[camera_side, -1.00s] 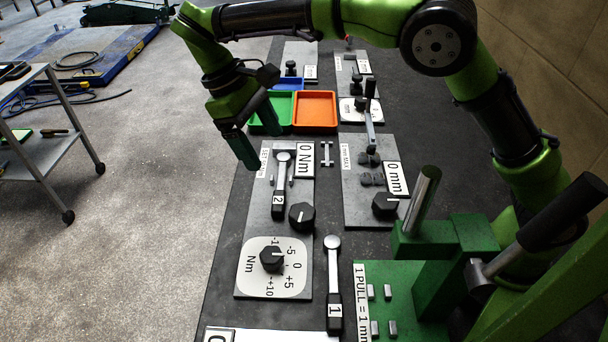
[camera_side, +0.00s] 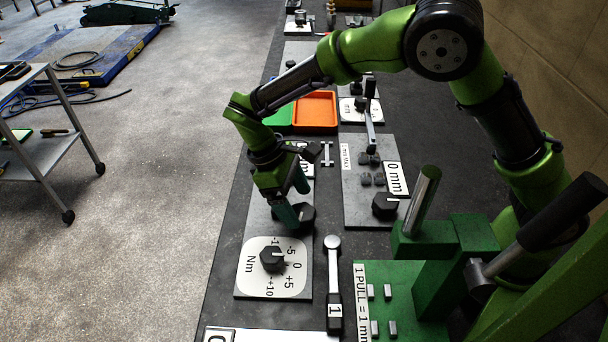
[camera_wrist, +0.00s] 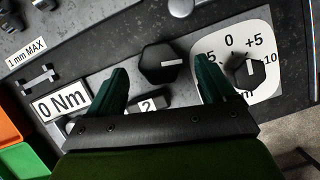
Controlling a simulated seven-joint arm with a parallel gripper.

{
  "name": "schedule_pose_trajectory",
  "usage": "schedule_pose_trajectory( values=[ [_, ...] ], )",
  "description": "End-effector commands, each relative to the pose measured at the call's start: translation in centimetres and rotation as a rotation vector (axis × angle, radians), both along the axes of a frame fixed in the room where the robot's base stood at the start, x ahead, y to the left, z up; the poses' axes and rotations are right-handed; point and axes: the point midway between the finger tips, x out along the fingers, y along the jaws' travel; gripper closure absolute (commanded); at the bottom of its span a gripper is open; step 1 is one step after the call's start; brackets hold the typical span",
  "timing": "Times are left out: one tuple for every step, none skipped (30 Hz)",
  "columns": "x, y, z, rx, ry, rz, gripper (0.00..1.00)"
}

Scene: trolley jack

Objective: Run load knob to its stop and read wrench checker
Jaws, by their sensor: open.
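The wrench checker plate (camera_side: 257,222) carries a plain black hexagonal knob (camera_side: 307,215), which I take as the load knob, and a second black knob (camera_side: 272,258) on a white Nm dial (camera_side: 250,284). My gripper (camera_side: 296,201) is open, just above the plain knob and partly covering it in the side view. In the wrist view, this knob (camera_wrist: 158,63) lies between and slightly beyond the open fingers (camera_wrist: 162,76), its white line pointing right. I cannot tell whether the fingers touch it. The readout (camera_wrist: 61,101) shows 0 Nm. Wrench 2 (camera_wrist: 150,102) lies partly hidden under my gripper.
Wrench 1 (camera_side: 333,283) lies right of the dial. A plate with a 0 mm readout (camera_side: 394,178) and another knob (camera_side: 385,204) stands to the right. The green jack (camera_side: 440,245) is at front right. An orange tray (camera_side: 315,109) sits behind.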

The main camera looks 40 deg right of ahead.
Motion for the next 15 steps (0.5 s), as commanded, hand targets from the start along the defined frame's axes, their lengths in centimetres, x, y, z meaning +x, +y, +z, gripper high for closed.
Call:
schedule_pose_trajectory(
  values=[
    [-0.3, -0.1, -0.7, -0.001, 0.003, 0.001, 0.17],
    [-0.4, -0.2, -1.0, -0.003, 0.003, 0.001, 0.17],
    [-0.5, -0.3, -1.4, -0.001, 0.003, 0.001, 0.17],
    [-0.6, -0.3, -1.6, -0.001, 0.003, 0.001, 0.17],
    [-0.6, -0.4, -1.8, -0.001, 0.002, 0.001, 0.17],
    [-0.7, -0.4, -1.9, 0.000, 0.001, 0.001, 0.17],
    [-0.7, -0.5, -2.0, -0.001, 0.001, 0.001, 0.17],
    [-0.7, -0.5, -2.1, 0.000, 0.000, 0.001, 0.17],
    [-0.7, -0.5, -2.2, -0.001, 0.001, 0.001, 0.17],
    [-0.8, -0.5, -2.2, 0.000, 0.000, 0.001, 0.17],
    [-0.8, -0.5, -2.2, 0.000, 0.000, 0.001, 0.17],
    [-0.8, -0.5, -2.2, 0.000, 0.000, 0.000, 0.17],
    [-0.8, -0.5, -2.2, 0.000, 0.000, 0.000, 0.17],
    [-0.8, -0.5, -2.2, 0.000, 0.000, 0.001, 0.17],
    [-0.8, -0.5, -2.2, 0.000, 0.000, 0.001, 0.17]
  ],
)
